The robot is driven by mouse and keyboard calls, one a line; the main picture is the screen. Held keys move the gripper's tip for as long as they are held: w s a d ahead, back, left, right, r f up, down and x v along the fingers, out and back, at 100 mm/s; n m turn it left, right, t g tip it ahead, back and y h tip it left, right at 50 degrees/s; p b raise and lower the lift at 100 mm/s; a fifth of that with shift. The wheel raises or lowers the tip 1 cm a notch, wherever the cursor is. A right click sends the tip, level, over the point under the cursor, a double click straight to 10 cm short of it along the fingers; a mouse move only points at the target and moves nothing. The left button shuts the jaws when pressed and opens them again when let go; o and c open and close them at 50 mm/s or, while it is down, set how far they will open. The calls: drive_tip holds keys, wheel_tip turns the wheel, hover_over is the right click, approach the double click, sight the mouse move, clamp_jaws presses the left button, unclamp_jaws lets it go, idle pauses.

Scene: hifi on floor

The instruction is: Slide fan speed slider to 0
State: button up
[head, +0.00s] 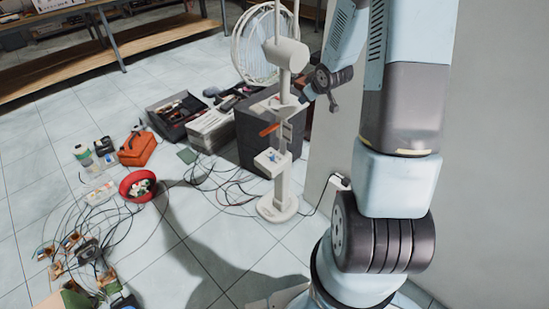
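A white pedestal fan stands on the tiled floor right of the middle, with a round wire cage (258,48), a motor housing (286,54) and a round base (278,208). A small white control box (272,162) sits partway up its pole, with small coloured marks on its face. I cannot make out the fan speed slider or its setting. The fingers are too small to tell open from shut.
A dark cabinet (258,140) stands behind the fan. A toolbox (175,112), an orange case (138,149) and a red bowl (137,186) stand to the left. Cables and small parts litter the floor at lower left. A grey wall (490,150) is at right.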

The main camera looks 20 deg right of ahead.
wheel_tip(320, 180, down, 9)
drive_tip(key=w+y, duration=0.1)
drive_tip(key=y, duration=0.1)
drive_tip(key=t+y, duration=0.3)
drive_tip(key=y, duration=0.1)
approach(273, 156)
drive_tip(key=x, duration=0.8)
drive_tip(key=shift+w+a+f, duration=0.2)
drive_tip(key=shift+w, duration=0.1)
drive_tip(key=shift+c, duration=0.3)
clamp_jaws()
drive_tip(key=shift+y, duration=0.3)
